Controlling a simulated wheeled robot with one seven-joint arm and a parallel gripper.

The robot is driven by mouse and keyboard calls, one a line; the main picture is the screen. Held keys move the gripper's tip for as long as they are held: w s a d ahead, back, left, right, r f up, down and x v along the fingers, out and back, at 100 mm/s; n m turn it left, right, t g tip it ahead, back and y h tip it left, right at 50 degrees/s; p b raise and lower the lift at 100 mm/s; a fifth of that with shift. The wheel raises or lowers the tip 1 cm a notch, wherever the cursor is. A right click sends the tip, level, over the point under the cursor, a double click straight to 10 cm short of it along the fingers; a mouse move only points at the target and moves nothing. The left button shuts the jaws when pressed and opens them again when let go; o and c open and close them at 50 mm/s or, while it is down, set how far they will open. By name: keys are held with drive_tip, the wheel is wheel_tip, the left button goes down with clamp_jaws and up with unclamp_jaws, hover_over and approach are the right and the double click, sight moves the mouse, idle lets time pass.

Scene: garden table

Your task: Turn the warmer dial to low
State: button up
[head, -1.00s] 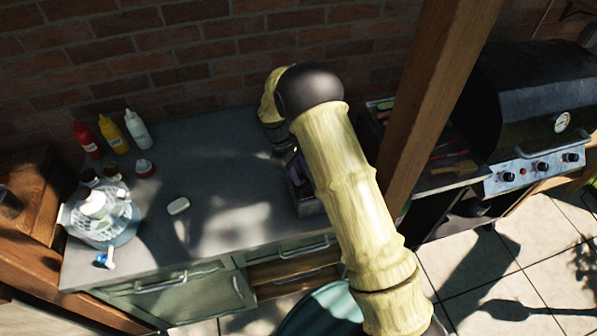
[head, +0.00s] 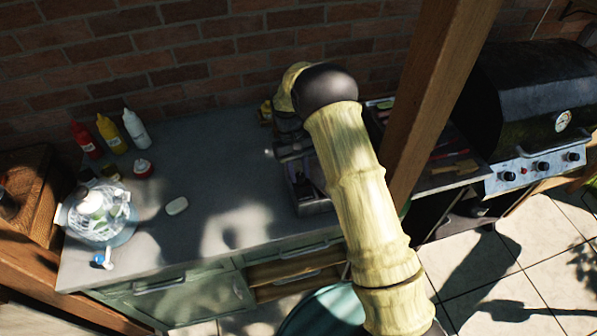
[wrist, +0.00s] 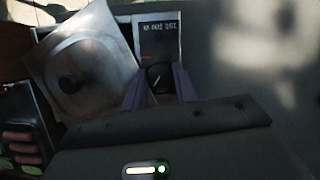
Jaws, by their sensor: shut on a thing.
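In the wrist view my gripper (wrist: 160,86) has its two fingers on either side of a small dark round dial (wrist: 155,74) with a pale pointer mark. It is shut on the dial. The dial sits on a dark control panel (wrist: 159,38) with a light frame and white lettering that appears upside down; I cannot read the setting. Beside it is the warmer's square metal lid (wrist: 104,55) with a black knob (wrist: 71,84). In the head view the warmer (head: 315,207) stands on the counter, partly hidden by my arm; the fingers and dial cannot be made out there.
A tray of sausages (wrist: 18,149) lies at the wrist view's lower left. The grey counter (head: 215,150) is mostly clear left of the warmer. Sauce bottles (head: 110,132), a covered dish (head: 98,210) and a wooden post (head: 430,100) stand around; a grill (head: 530,100) is right.

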drive_tip(key=m+y, duration=0.1)
drive_tip(key=m, duration=0.3)
drive_tip(key=shift+w+d+r+m+y, duration=0.1)
drive_tip(key=shift+m+y, duration=0.3)
drive_tip(key=o, duration=1)
drive_tip(key=shift+c, duration=0.2)
drive_tip(key=shift+b, duration=0.3)
drive_tip(key=b+v, duration=0.2)
drive_tip(key=v, duration=1.5)
drive_tip(key=shift+w+b, duration=0.2)
drive_tip(key=shift+b, duration=0.15)
drive_tip(key=shift+d, duration=0.1)
